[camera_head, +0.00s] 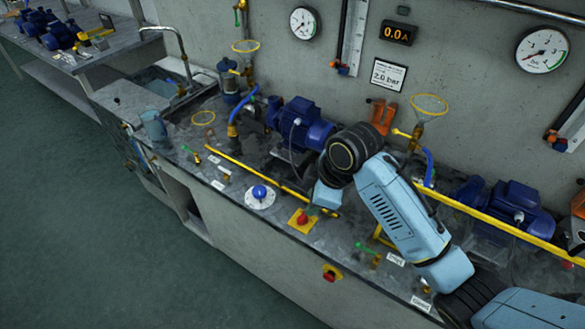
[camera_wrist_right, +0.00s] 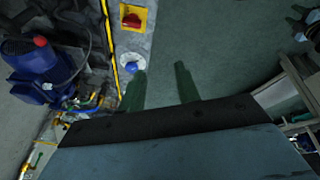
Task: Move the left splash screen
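The left splash screen shows as a clear panel with a yellow edge (camera_head: 250,168) in front of the left blue pump in the head view. Its yellow edge (camera_wrist_right: 111,50) also shows in the right wrist view, left of my fingers. My right arm comes in from the lower right and its hand hangs over the bench front by the right end of this edge. My right gripper (camera_wrist_right: 161,78) is open, with its two green fingers apart and nothing between them. It appears apart from the screen. My left gripper is not in view.
The left blue pump (camera_head: 300,124) stands behind the screen. A blue knob (camera_head: 260,192) and a red button on a yellow plate (camera_head: 303,219) lie along the bench front. A second yellow-edged screen (camera_head: 490,222) stands at the right. The floor at left is clear.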

